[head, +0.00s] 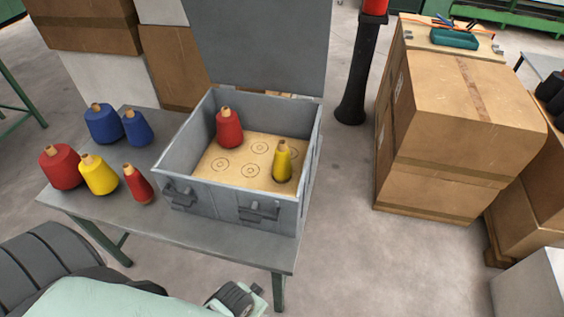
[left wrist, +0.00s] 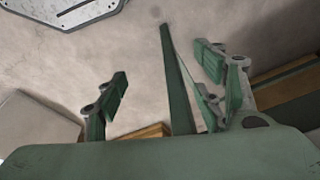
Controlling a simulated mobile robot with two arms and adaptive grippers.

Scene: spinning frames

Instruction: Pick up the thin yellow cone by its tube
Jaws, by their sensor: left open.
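The thin yellow cone (head: 283,163) stands upright in the open grey metal box (head: 172,168), at its right side. Its tan tube shows at the top. A thicker yellow cone (head: 98,176) stands on the table outside the box, to its left. My left gripper (left wrist: 163,85) is open in the left wrist view, with nothing between its fingers; floor shows beyond it. The cones do not show in that view. My right gripper is not in view.
A red cone (head: 229,130) shares the box, whose floor has printed circles. Red (head: 60,167) and blue (head: 103,124) cones and a thin red cone (head: 138,184) stand left on the grey table (head: 190,226). The raised lid (head: 262,45) is behind. Cardboard boxes (head: 470,100) stand right.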

